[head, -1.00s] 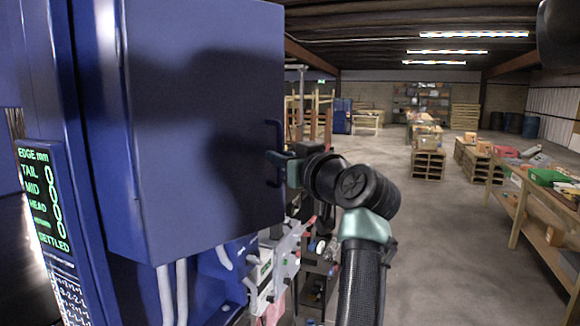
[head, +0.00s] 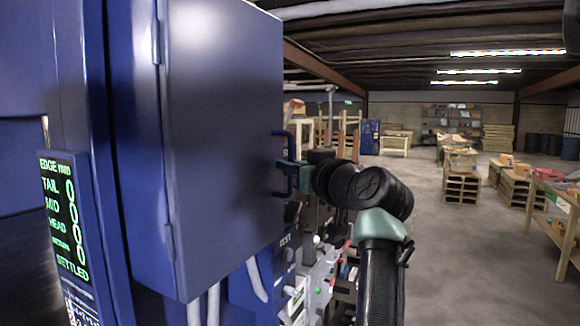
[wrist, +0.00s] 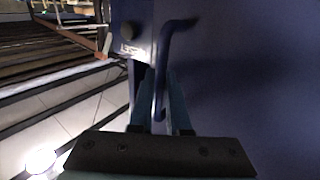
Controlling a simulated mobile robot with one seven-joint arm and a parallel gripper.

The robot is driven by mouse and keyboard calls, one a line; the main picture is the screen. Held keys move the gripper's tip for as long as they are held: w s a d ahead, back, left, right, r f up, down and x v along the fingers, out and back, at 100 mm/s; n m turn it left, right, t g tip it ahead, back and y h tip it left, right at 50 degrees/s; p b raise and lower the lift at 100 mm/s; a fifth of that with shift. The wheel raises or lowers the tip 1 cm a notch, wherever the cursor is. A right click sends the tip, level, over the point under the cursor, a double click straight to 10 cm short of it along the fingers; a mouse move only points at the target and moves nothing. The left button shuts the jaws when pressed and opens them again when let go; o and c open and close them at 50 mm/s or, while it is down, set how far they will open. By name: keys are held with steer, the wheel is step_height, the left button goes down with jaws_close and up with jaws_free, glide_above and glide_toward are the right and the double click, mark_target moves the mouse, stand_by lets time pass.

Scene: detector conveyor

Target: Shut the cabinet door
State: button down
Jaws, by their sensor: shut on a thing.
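The blue cabinet door (head: 225,130) stands large in the left half of the head view, with hinges along its left edge. How far it stands from its frame cannot be told. Its blue bar handle (head: 279,133) is near the right edge, and the handle also shows in the wrist view (wrist: 166,55). My gripper (head: 287,168) is shut on the handle from the right. In the wrist view, the fingers (wrist: 160,105) lie on both sides of the bar, and the door face (wrist: 240,80) fills the right.
A display panel (head: 65,220) is at the left. Grey conduits (head: 212,305) run below the cabinet. A blue test panel with controls (head: 292,250) is below my gripper. Open floor (head: 460,260) lies to the right, with pallets (head: 462,187) and a workbench (head: 550,215) beyond.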

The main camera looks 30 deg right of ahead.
steer(key=shift+a+r, duration=0.1)
steer(key=shift+r, duration=0.1)
steer(key=c, duration=1.2)
jaws_free()
steer(key=o, duration=0.3)
steer(key=shift+w+f, duration=0.15)
steer(key=shift+w, duration=0.05)
steer(key=shift+f, duration=0.1)
steer(key=shift+f, duration=0.15)
steer(key=shift+s+a+r+b, duration=0.1)
steer(key=shift+s+b, duration=0.9)
steer(key=shift+s, duration=1.2)
steer(key=shift+s+a+r+b, duration=0.1)
steer(key=shift+s+b, duration=0.95)
steer(key=shift+s, duration=1.2)
steer(key=shift+s+a+r+b, duration=0.1)
steer(key=shift+s+b, duration=0.9)
steer(key=shift+s, duration=1.2)
